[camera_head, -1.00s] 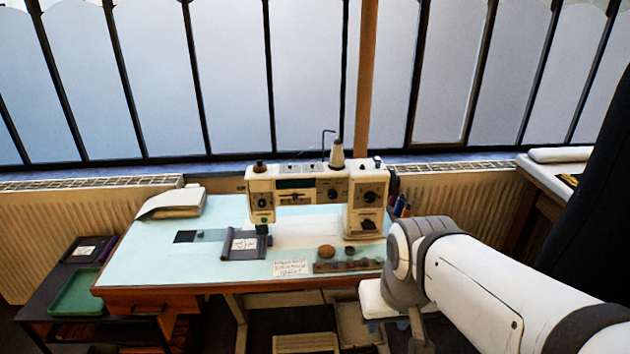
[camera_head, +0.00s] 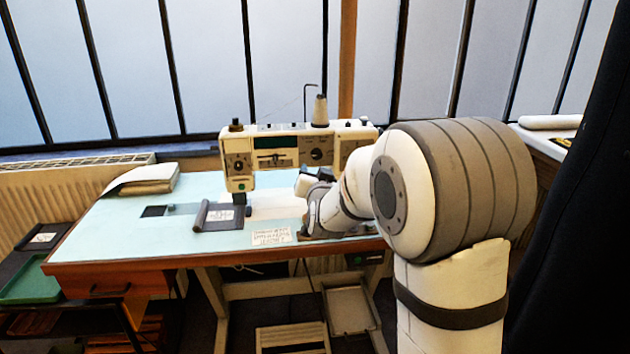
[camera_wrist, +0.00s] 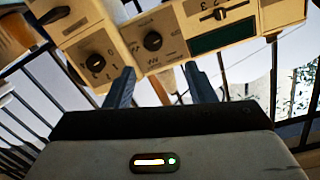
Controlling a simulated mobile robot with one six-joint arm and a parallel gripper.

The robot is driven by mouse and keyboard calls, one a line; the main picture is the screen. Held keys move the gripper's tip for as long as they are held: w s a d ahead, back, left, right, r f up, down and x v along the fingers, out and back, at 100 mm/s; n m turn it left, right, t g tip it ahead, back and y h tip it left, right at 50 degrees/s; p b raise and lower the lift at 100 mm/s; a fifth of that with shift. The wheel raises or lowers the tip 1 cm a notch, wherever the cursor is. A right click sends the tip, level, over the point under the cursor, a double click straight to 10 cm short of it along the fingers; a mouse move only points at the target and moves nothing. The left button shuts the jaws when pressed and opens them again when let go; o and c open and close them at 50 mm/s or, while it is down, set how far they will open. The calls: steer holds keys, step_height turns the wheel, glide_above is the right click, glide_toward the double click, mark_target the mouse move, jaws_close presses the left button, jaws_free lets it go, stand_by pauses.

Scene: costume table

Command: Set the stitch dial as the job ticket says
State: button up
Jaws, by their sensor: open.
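The cream sewing machine (camera_head: 262,157) stands on the pale blue table, its right part hidden behind my arm. In the wrist view its front panel (camera_wrist: 124,48) fills the top, with a numbered dial (camera_wrist: 95,62) at the left, another dark dial (camera_wrist: 152,41) right of it, and a third dark knob (camera_wrist: 55,15) at the upper left.
Folded cloth (camera_head: 143,179) is at the back left. A thread cone (camera_head: 320,110) stands on the machine. A green tray (camera_head: 36,284) sits lower left. The table's left front is clear.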

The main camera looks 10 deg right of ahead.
mark_target(317, 157)
steer(key=w+t+b, duration=0.1)
steer(key=w, duration=0.2)
steer(key=w+d+f+m+t+h+b, duration=0.1)
steer(key=w+t, duration=0.1)
steer(key=w, duration=0.2)
steer(key=w+m+t+h+b, duration=0.1)
steer(key=w+b, duration=0.1)
steer(key=w, duration=0.2)
steer(key=shift+w+d+f+t, duration=0.2)
steer(key=shift+d+f+t, duration=0.1)
steer(key=shift+d+f, duration=0.1)
